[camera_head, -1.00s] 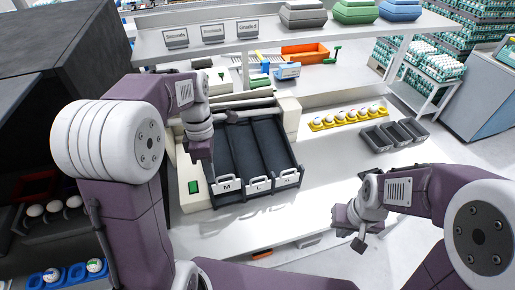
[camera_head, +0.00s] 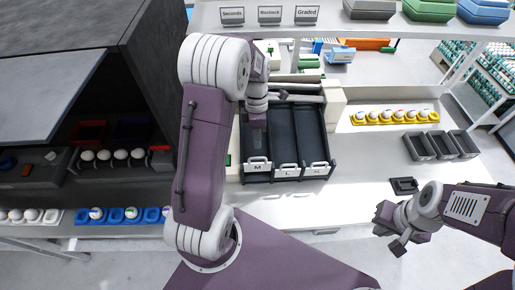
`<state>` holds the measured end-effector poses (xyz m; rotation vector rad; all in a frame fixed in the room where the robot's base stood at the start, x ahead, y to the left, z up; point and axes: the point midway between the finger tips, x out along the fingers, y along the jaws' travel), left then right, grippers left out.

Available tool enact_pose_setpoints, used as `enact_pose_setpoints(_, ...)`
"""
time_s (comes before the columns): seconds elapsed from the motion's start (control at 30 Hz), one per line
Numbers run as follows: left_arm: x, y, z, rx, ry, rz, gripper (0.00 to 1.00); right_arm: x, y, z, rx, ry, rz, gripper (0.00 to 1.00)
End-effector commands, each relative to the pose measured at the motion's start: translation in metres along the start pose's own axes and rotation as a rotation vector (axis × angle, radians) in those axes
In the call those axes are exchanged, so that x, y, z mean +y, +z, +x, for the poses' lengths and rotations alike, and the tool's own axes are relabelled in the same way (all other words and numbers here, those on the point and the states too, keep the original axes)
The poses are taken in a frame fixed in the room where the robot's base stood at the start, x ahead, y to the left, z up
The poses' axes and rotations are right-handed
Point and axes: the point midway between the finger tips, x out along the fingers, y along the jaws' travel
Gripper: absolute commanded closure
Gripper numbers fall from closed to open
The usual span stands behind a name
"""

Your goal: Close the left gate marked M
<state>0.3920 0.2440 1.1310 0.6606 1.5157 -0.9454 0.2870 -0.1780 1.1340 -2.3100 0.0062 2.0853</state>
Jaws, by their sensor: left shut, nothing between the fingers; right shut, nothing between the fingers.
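The black sorting tray (camera_head: 331,140) has three lanes side by side. Each lane has a light-marked gate at its near end. The left gate marked M (camera_head: 257,168) stands beside the middle gate (camera_head: 287,171) and the right gate (camera_head: 318,168). I cannot tell how far the M gate is swung. My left gripper (camera_head: 257,126) is shut and empty, pointing down over the left lane, behind the M gate in the picture. Its contact with the lane or gate is unclear. My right gripper (camera_head: 392,230) is shut and empty, off the table's front edge at the right.
A yellow egg tray (camera_head: 395,122) and grey bins (camera_head: 441,146) stand on the table at the right. A flat black item (camera_head: 404,186) lies near the front edge. A dark cabinet (camera_head: 85,70) with eggs is at the left. A shelf with signs (camera_head: 270,15) overhangs the back.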

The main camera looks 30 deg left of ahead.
Motion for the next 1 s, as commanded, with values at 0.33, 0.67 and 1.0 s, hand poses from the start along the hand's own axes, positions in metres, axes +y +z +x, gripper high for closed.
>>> enact_pose_setpoints(0.33, -0.001, 0.0, 0.044, 0.001, -0.002, 0.001, 1.0, 0.0, -0.001, -0.011, 0.0, 0.0, 0.0, 1.0)
enact_pose_setpoints(0.67, 0.0, 0.0, 0.046, 0.0, 0.001, 0.001, 1.0, 0.0, -0.001, -0.011, 0.0, 0.0, 0.0, 1.0)
enact_pose_setpoints(1.0, 0.009, 0.0, 0.092, 0.001, -0.002, 0.001, 1.0, 0.0, 0.002, 0.015, 0.0, 0.0, 0.0, 1.0)
